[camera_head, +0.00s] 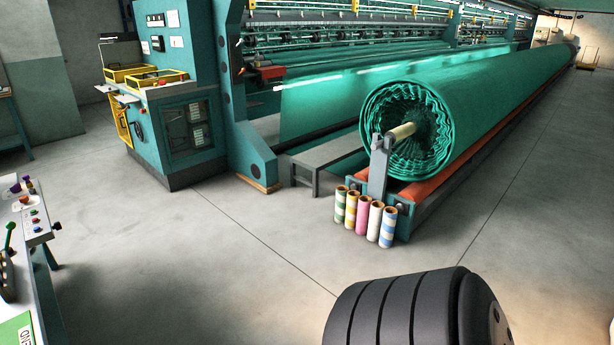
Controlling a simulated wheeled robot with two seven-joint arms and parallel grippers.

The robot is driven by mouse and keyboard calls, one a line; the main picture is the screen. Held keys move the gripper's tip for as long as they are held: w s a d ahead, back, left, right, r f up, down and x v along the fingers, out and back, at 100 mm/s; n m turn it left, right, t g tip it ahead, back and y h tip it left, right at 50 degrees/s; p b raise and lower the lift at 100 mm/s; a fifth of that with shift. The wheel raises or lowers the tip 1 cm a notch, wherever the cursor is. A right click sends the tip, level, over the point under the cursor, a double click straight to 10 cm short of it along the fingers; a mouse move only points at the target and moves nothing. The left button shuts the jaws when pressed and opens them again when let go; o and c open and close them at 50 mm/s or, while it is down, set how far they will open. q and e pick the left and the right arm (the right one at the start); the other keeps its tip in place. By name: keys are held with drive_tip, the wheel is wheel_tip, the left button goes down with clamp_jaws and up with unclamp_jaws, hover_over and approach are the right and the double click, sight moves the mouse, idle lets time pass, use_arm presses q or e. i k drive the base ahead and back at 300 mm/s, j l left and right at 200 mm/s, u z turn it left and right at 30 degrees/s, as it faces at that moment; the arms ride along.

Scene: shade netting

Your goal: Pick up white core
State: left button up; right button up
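The white core (375,221) stands upright on the floor in a short row of coloured cores, in front of the near end of the large green netting roll. A pink core (362,215) is on its left and a blue-striped core (388,227) on its right, both close against it. A yellow-patterned core (351,209) and a green-striped core (340,204) stand further left in the row. Neither of my grippers shows in the head view.
The green netting roll (410,130) lies on an orange-topped stand behind the cores. A grey bench (328,152) and a teal machine (175,120) stand to the left. A console (35,228) is at the left edge. The floor before the cores is clear.

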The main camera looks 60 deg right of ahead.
sight(375, 222)
drive_tip(key=z, duration=2.55)
drive_tip(key=i+z, duration=0.4)
drive_tip(key=i, duration=0.85)
drive_tip(key=i+l, duration=0.1)
drive_tip(key=i, duration=0.9)
drive_tip(key=i+u, duration=0.1)
drive_tip(key=i, duration=0.9)
drive_tip(key=i+l+u, duration=0.25)
drive_tip(key=i, duration=0.3)
drive_tip(key=i+l+u, duration=0.3)
drive_tip(key=i, duration=0.2)
drive_tip(key=j, duration=0.1)
